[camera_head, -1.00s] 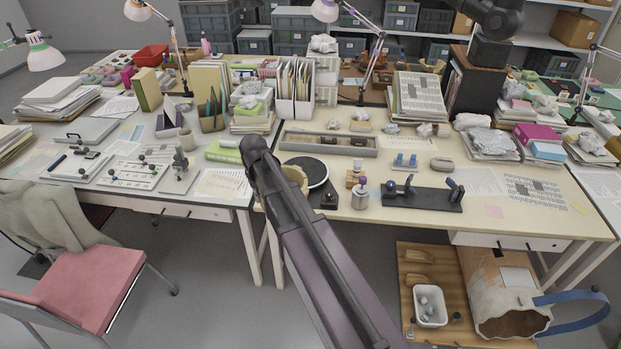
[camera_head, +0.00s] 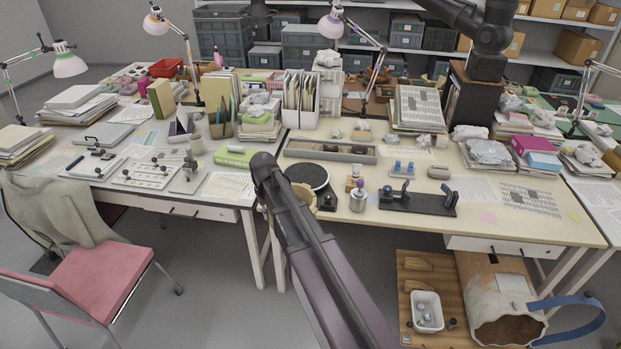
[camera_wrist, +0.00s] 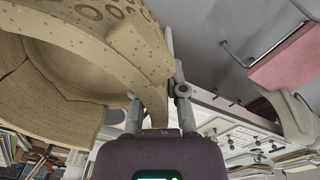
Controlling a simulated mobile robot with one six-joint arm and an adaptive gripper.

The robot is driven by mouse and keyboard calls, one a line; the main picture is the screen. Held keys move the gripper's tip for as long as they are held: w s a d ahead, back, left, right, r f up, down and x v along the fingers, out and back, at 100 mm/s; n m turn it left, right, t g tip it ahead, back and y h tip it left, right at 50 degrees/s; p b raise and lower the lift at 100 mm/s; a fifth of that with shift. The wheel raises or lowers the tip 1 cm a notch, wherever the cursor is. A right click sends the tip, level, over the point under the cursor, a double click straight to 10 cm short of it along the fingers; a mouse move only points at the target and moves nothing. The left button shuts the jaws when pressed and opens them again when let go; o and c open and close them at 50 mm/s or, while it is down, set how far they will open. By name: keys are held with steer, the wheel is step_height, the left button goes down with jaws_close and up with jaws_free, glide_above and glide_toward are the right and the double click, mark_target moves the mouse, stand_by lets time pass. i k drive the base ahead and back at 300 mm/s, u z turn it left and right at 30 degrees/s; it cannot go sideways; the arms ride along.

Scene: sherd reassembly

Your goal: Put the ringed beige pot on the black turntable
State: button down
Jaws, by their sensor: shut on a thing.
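The ringed beige pot (camera_head: 303,198) shows only in part in the head view, because my arm covers its middle. In the wrist view the pot (camera_wrist: 75,60) fills the upper left, with ring marks and dots on its wall. My gripper (camera_wrist: 158,95) is shut on the pot's wall near the rim, with a finger on either side. In the head view the gripper is hidden behind my arm. The black turntable (camera_head: 307,174) stands on the beige table just behind the pot in the picture. Its visible top is bare. I cannot tell the pot's height above the table.
A small dark block (camera_head: 328,202) and a grey jar (camera_head: 358,199) stand right of the turntable. A long grey tray (camera_head: 330,150) lies behind it. A black stand (camera_head: 418,203) is further right. A pink chair (camera_head: 95,285) is at the left front.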

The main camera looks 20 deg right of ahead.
mark_target(305, 175)
steer(key=z, duration=0.3)
steer(key=i, duration=1)
steer(key=z, duration=0.05)
